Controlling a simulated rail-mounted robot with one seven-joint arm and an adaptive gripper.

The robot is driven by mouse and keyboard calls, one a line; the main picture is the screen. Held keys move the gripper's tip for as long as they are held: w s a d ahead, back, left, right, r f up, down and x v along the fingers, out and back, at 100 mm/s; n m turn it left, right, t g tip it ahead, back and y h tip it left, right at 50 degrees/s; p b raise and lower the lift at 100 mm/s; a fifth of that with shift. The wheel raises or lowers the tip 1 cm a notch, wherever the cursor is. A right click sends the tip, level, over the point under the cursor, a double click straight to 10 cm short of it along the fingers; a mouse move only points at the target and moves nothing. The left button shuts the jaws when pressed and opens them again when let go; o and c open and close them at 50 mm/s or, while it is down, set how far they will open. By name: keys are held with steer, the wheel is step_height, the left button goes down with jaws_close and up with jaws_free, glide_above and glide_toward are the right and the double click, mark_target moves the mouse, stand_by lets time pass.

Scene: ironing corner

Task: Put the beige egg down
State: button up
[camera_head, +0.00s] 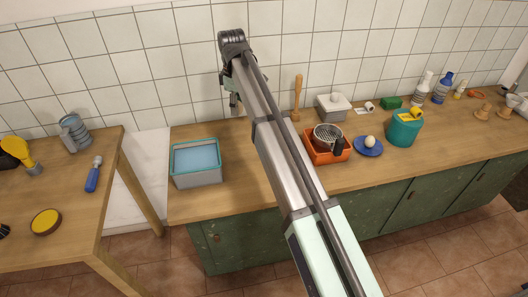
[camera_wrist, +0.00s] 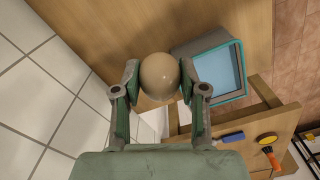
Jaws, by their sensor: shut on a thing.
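The beige egg (camera_wrist: 160,77) is between the two fingers of my gripper (camera_wrist: 160,82) in the wrist view. The fingers are shut on its sides, and it is held above the wooden counter. In the head view my gripper (camera_head: 234,100) hangs near the tiled wall above the back of the counter; the held egg cannot be made out there. A second, pale egg (camera_head: 370,141) sits on a blue saucer (camera_head: 368,152) to the right.
A grey bin with teal rim and blue inside (camera_head: 197,180) stands on the counter (camera_head: 240,160) at left. An orange crate (camera_head: 317,153) with a grater stands right of my arm, with a lidded box (camera_head: 332,108) behind. Bare counter lies between bin and crate.

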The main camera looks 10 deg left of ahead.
mark_target(243, 155)
steer(key=shift+w+d+f, duration=0.1)
steer(key=shift+w+d, duration=0.15)
steer(key=shift+d, duration=0.25)
steer(key=shift+f, duration=0.3)
step_height(243, 155, down, 19)
steer(key=p, duration=0.4)
steer(key=shift+s+a, duration=0.1)
steer(key=shift+a, duration=0.05)
steer(key=shift+f, duration=0.2)
steer(key=o, duration=0.6)
steer(key=shift+o, duration=0.2)
step_height(243, 155, up, 12)
steer(key=b, duration=0.3)
steer(key=shift+r+n, duration=0.15)
steer(key=shift+n, duration=0.15)
